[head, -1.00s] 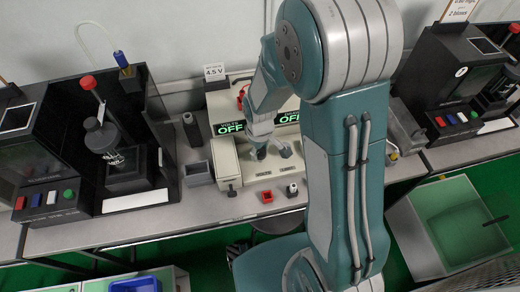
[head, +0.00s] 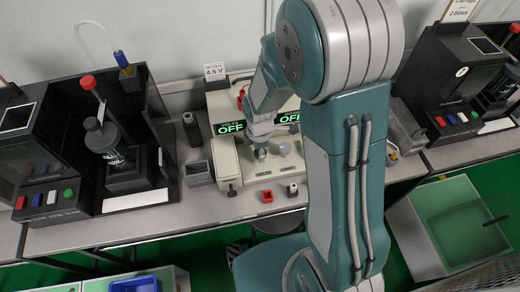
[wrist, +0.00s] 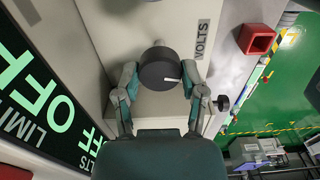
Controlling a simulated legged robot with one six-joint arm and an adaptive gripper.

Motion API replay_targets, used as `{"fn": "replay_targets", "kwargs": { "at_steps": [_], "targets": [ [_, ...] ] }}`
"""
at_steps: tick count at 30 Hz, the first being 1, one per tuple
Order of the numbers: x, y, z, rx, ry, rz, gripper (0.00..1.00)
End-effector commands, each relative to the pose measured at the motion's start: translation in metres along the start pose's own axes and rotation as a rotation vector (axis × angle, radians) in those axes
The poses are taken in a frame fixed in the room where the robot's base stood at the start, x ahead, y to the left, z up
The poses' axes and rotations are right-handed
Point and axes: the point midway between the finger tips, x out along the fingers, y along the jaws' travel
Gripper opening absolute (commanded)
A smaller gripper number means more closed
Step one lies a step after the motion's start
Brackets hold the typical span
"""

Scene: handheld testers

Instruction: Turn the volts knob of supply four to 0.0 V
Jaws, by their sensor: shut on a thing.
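The power supply (head: 226,160) is a cream box on the bench, with dark displays showing green "OFF" (head: 230,127). In the wrist view its display (wrist: 40,90) reads "LIMIT" and "OFF" at the left. The volts knob (wrist: 158,68) is a round black knob with a white pointer line, beside a "VOLTS" label (wrist: 202,39). The pointer line points right in the wrist view. My gripper (wrist: 158,78) has one finger on each side of the knob and is shut on it. In the head view my gripper (head: 261,152) is over the supply's front panel, hiding part of it.
A small red open box (head: 267,196) and a small dark-and-white item (head: 292,190) lie in front. A grey open box (head: 198,172) is at the left. Black tester stations (head: 125,140) flank the supply.

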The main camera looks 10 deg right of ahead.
Motion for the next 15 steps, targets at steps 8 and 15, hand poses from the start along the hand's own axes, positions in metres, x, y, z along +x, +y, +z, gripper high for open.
{"fn": "replay_targets", "kwargs": {
  "at_steps": [8, 15],
  "targets": [
    [-0.0022, 0.0043, -0.0016, -0.152, 0.002, 0.015, 0.06],
    [-0.0023, 0.0042, -0.0015, -0.212, 0.002, 0.015, 0.06]
  ]
}}
